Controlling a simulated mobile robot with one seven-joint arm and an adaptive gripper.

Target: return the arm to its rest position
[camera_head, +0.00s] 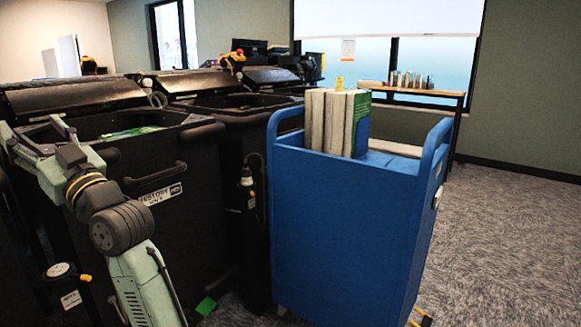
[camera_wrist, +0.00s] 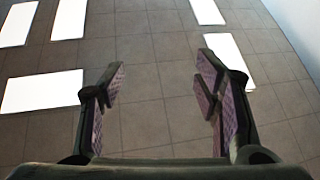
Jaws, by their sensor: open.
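My gripper (camera_wrist: 162,78) is open in the wrist view, with its two purple-padded fingers wide apart and nothing between them. Beyond the fingers are grey tiles with bright white panels, which look like the ceiling, so the gripper seems to point upward. In the head view my pale green and dark arm (camera_head: 120,228) rises from the bottom left and bends up and left in front of a black bin.
A black bin (camera_head: 178,235) with a "HISTORY" label stands close behind my arm. Another black bin (camera_head: 240,122) is beside it. A blue cart (camera_head: 345,235) holding several books (camera_head: 335,120) stands at centre right. Carpet (camera_head: 500,245) is clear at the right.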

